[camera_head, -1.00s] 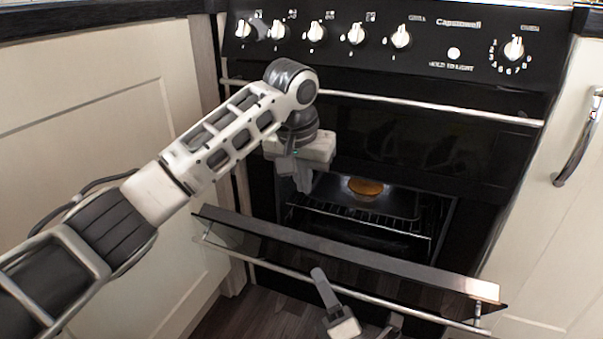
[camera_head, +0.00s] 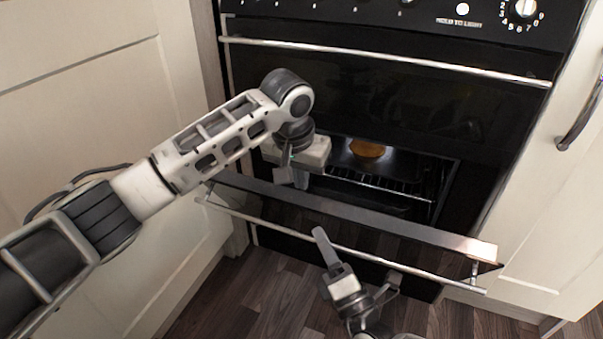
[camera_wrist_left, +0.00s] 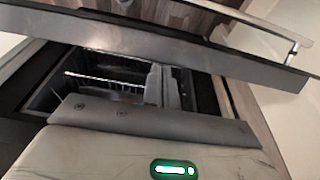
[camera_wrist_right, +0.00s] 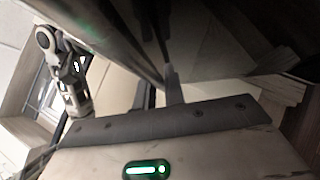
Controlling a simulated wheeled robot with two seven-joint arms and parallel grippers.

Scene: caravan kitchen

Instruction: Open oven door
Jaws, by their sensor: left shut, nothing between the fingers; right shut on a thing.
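The oven door (camera_head: 380,225) is partly open, tilted outward with its top edge away from the oven front. Its metal handle (camera_head: 420,271) runs along the front of the door. My left gripper (camera_head: 301,183) is shut and empty, pointing down at the gap behind the door's top edge. In the left wrist view its fingers (camera_wrist_left: 168,85) show against the oven opening, with the door (camera_wrist_left: 150,40) beyond. My right gripper (camera_head: 322,238) is shut on the handle from below. The exact contact is hard to see; its fingers (camera_wrist_right: 172,88) show beneath the door in the right wrist view.
Inside the oven, a wire rack (camera_head: 380,185) and a round orange-brown item (camera_head: 367,148) show. A second long handle (camera_head: 400,60) crosses the upper door. Cream cabinets flank the oven at left (camera_head: 90,90) and right (camera_head: 560,200). The wooden floor (camera_head: 260,290) in front is clear.

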